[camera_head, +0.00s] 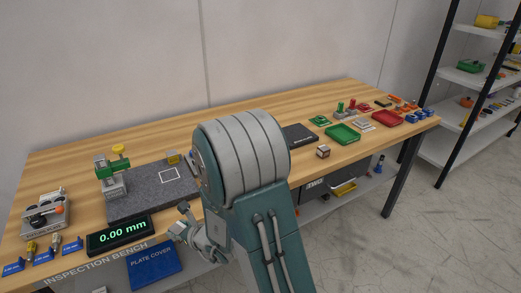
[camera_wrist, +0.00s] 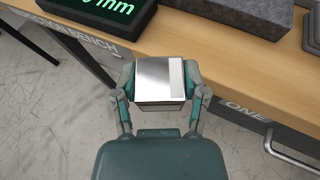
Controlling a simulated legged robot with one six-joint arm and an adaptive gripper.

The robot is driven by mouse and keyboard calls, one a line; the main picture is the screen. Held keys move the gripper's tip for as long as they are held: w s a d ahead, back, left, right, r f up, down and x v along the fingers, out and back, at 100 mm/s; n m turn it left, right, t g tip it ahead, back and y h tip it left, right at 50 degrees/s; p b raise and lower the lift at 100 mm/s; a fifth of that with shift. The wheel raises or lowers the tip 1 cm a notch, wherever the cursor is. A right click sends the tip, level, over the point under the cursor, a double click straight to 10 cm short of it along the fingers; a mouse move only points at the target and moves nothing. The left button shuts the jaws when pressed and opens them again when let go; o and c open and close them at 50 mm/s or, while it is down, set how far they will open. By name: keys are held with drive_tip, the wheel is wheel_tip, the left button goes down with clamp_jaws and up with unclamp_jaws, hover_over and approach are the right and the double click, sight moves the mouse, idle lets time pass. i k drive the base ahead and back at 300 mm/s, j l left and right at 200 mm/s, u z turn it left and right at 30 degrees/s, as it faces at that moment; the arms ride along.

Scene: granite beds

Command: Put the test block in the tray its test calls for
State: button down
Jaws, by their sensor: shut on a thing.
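My gripper (camera_wrist: 160,88) is shut on a shiny metal test block (camera_wrist: 157,72), one finger on each side. In the wrist view the block is above the bench's front edge. In the head view my gripper (camera_head: 182,225) is low, by the front edge, right of the display (camera_head: 118,235) reading 0.00 mm. A dark granite plate (camera_head: 140,201) with a white outlined square lies behind it, with a green and yellow gauge stand (camera_head: 112,175) at its left. A green tray (camera_head: 342,139) and a red tray (camera_head: 387,120) stand at the right; both look empty.
A blue plate cover (camera_head: 153,268) lies at the front. A small cube (camera_head: 323,151) and a dark flat plate (camera_head: 299,136) lie right of my arm. Several small items crowd the bench's right end.

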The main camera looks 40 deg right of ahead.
sight(340, 135)
drive_tip(key=k+l+z, duration=0.1)
drive_tip(key=l, duration=0.95)
drive_tip(key=k+l+z, duration=0.1)
drive_tip(key=l, duration=1)
drive_tip(key=k+l+z, duration=0.1)
drive_tip(key=l, duration=1)
